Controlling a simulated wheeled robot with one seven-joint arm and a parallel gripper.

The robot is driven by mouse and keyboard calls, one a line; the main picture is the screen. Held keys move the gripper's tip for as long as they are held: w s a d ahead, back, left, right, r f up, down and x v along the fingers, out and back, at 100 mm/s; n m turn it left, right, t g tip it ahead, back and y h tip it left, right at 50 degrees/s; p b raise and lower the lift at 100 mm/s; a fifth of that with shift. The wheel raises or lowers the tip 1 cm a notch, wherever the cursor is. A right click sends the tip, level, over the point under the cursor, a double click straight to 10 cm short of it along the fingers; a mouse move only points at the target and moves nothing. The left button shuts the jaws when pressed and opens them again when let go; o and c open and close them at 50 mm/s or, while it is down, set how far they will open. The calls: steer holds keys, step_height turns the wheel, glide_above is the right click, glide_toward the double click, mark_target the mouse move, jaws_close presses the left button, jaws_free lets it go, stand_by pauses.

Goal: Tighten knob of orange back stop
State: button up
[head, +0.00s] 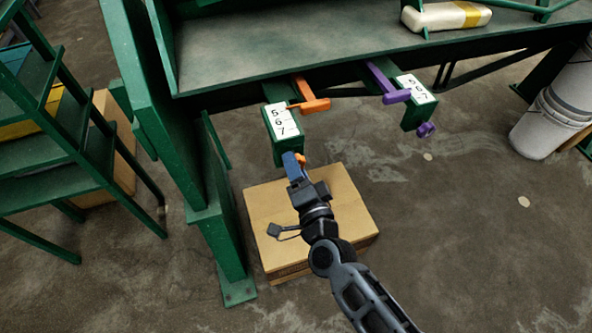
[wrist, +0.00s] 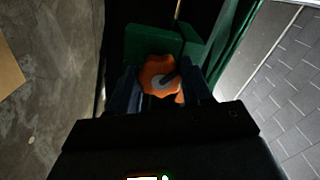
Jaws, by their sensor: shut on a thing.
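The orange back stop (head: 312,105) sits at the left end of the green machine's front edge, beside a scale plate (head: 282,121) marked 5, 6, 7. Its orange knob (wrist: 160,76) is lobed, with a grey centre, and shows between my fingers in the wrist view. In the head view only a bit of the knob (head: 301,158) shows beyond my fingertips. My gripper (head: 294,166) has blue fingers and is shut on the knob, one finger on each side of it; it also shows in the wrist view (wrist: 160,88).
A purple back stop (head: 390,84) with a purple knob (head: 426,129) is to the right. A cardboard box (head: 350,205) stands on the floor below my gripper. A green machine leg (head: 228,250) is at left, white buckets (head: 550,120) at far right.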

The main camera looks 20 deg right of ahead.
steer(key=m+b, duration=0.3)
steer(key=m, duration=0.7)
steer(key=shift+m, duration=0.4)
stand_by(0.4)
steer(key=o, duration=1)
steer(key=shift+o, duration=0.2)
steer(key=s+b, duration=0.1)
steer(key=s, duration=0.6)
steer(key=shift+s+b, duration=0.3)
steer(key=shift+s, duration=0.1)
